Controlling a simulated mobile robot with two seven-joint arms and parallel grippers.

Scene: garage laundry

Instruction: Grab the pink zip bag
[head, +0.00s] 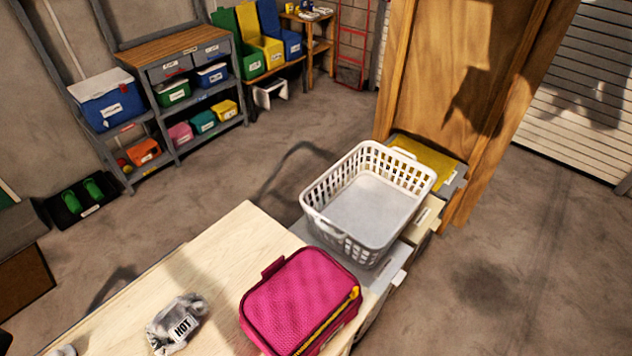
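The pink zip bag (295,300) lies on the light wooden table (233,251), near the table's right end. It is closed, with a yellow zip along its right side and a small tab on its upper left. Its lower edge reaches close to the bottom of the head view. Neither of my grippers shows in this view. Nothing touches the top of the bag.
A white laundry basket (367,203) stands just beyond the bag, on grey units. A wooden door panel (455,75) stands behind. A shelf of bins (190,90) is at the back left.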

